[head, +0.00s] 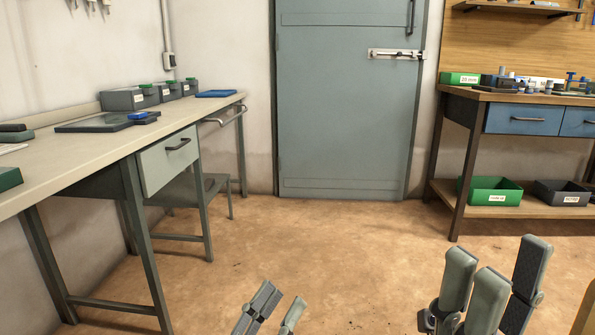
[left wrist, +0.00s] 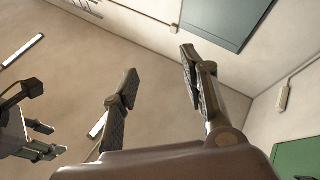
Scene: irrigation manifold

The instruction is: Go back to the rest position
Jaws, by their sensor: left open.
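My left gripper (head: 281,295) shows at the bottom of the head view, with only its fingertips in the picture. In the left wrist view my left gripper (left wrist: 158,64) has its two fingers well apart, with nothing between them. My right gripper (head: 497,262) is at the lower right of the head view, over the floor, with its grey and dark fingers pointing up and apart. Part of my right gripper (left wrist: 42,139) also shows at the left edge of the left wrist view. I see nothing held in it.
A long workbench (head: 95,148) with a drawer stands at the left. A second bench (head: 500,96) with a lower shelf holding a green bin (head: 489,191) stands at the right. A closed grey-blue door (head: 345,120) is straight ahead. The brown floor (head: 320,235) between them is clear.

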